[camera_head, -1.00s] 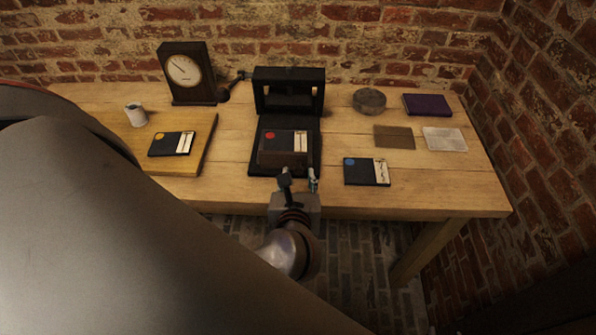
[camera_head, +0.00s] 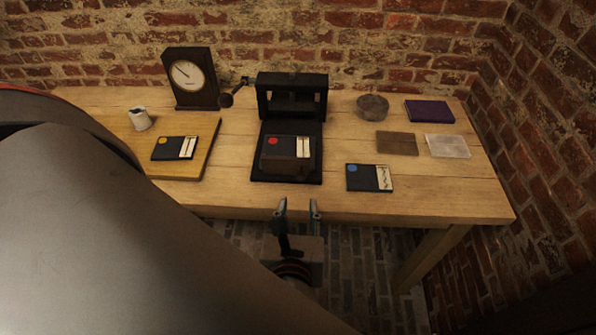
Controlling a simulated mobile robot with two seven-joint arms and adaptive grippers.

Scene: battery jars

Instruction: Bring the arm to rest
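My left gripper (camera_head: 298,204) is open and empty at the front edge of the wooden table, its two fingers pointing toward the black press. Its arm comes in from the left, and a large grey link of mine covers the lower left of the view. The black press (camera_head: 292,97) stands at the table's middle. A dark block with a red dot and pale label (camera_head: 284,147) sits on the press's base, apart from the gripper. My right gripper is not in view.
The table (camera_head: 440,200) also bears a clock (camera_head: 190,77), a white cup (camera_head: 139,119), a yellow-dot card (camera_head: 172,147) on a board, a blue-dot card (camera_head: 367,178), a round tin (camera_head: 372,107), a purple book (camera_head: 429,111), a brown sheet (camera_head: 397,143) and a pale sheet (camera_head: 447,146). Brick walls stand behind and right.

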